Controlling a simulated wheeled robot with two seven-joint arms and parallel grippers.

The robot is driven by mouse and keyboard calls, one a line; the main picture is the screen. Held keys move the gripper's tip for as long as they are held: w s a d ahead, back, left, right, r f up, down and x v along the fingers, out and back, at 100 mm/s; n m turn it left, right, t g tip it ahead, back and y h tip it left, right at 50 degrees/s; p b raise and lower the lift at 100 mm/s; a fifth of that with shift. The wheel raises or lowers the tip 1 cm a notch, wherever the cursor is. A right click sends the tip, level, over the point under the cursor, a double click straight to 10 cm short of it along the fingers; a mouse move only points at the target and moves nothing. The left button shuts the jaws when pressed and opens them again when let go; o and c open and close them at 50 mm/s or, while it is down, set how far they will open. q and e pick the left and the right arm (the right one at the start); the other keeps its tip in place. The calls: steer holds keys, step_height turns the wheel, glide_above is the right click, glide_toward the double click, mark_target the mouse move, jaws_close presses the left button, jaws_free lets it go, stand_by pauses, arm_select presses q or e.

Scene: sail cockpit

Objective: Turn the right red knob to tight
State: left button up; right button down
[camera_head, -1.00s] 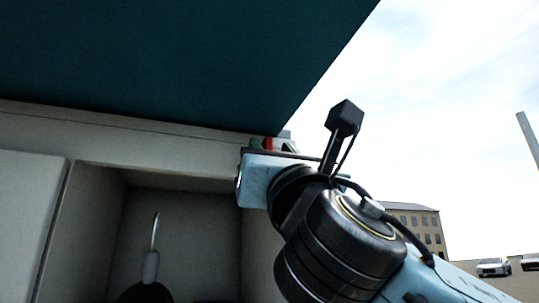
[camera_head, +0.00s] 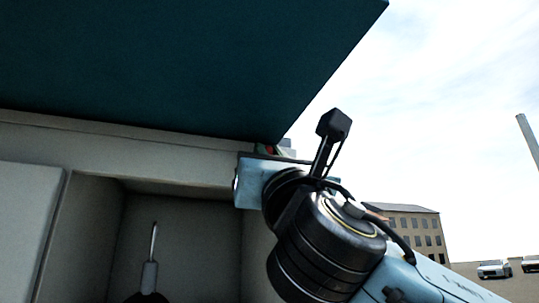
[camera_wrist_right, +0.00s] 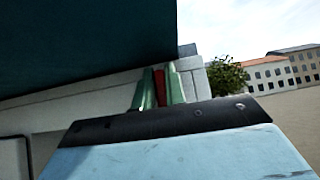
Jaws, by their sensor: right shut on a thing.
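The red knob (camera_wrist_right: 160,88) shows in the right wrist view as a narrow red piece between the two green fingers of my right gripper (camera_wrist_right: 159,90). The fingers are shut on it, one on each side. In the head view only a small bit of red (camera_head: 269,150) shows above the blue gripper body, under the edge of the dark teal panel. My gripper and wrist hide most of the knob there, and I cannot tell its turn angle. My left gripper is not in view.
The dark teal panel (camera_head: 180,65) hangs close above my right gripper. A pale wall (camera_head: 110,140) with an open recess (camera_head: 190,240) lies left and below. A hook-like metal piece (camera_head: 151,262) stands in the recess. Open sky and buildings (camera_head: 410,228) are at right.

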steer(key=shift+d+f+m+g+h+b, duration=0.1)
steer(key=shift+m+g+h+b, duration=0.2)
steer(key=shift+m+h+b, duration=2.3)
steer(key=shift+d+m+g+h+b, duration=0.1)
steer(key=shift+m+g+h+b, duration=0.35)
steer(key=shift+m+h, duration=4.05)
steer(key=shift+m+y, duration=0.3)
steer(key=shift+m, duration=0.1)
steer(key=c, duration=1.4)
jaws_free()
steer(key=shift+c, duration=0.2)
steer(key=b+v, duration=1.1)
steer(key=v, duration=0.2)
steer(key=shift+f, duration=0.25)
